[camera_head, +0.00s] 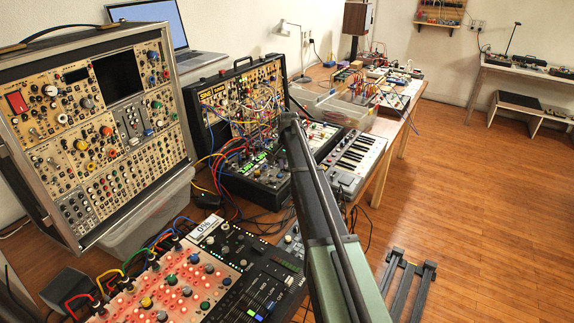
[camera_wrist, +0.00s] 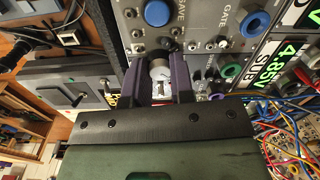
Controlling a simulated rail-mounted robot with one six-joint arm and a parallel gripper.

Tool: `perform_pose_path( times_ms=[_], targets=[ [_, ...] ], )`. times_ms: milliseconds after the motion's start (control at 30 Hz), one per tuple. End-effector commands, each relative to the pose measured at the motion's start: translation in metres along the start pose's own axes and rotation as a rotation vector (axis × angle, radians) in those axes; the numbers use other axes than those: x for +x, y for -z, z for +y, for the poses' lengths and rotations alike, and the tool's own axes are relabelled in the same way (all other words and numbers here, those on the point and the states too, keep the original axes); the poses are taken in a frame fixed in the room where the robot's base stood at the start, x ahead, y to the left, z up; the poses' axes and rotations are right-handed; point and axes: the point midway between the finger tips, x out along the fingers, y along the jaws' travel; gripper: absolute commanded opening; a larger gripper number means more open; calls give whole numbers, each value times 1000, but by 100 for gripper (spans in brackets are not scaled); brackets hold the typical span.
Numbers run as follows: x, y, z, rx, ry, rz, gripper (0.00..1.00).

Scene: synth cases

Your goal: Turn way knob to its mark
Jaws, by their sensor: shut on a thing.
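In the wrist view my gripper (camera_wrist: 159,61) is shut on a small grey-white knob (camera_wrist: 159,71). The two dark purple fingers stand on either side of it, on a grey panel (camera_wrist: 205,22). I take this held knob to be the way knob, but its name label is not readable. Its mark and pointer direction cannot be made out, since the fingers and gripper body cover much of the area around it. In the head view my arm crosses the middle, and neither my gripper nor the held knob can be made out.
A large blue knob (camera_wrist: 157,13) and a blue-ringed knob (camera_wrist: 255,24) sit nearby on the panel. Colored cables (camera_wrist: 290,112) crowd the lower right of the wrist view. In the head view, a keyboard (camera_head: 357,155) stands right of my arm; the wooden floor (camera_head: 475,190) has open room.

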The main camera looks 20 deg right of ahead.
Motion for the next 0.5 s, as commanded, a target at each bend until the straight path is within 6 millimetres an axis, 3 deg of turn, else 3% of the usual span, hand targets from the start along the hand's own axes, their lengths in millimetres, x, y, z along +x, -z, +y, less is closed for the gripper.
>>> perform_pose_path(
  times_ms=[500],
  targets=[
    [0,0,0,57,-1,1,0]
  ],
)
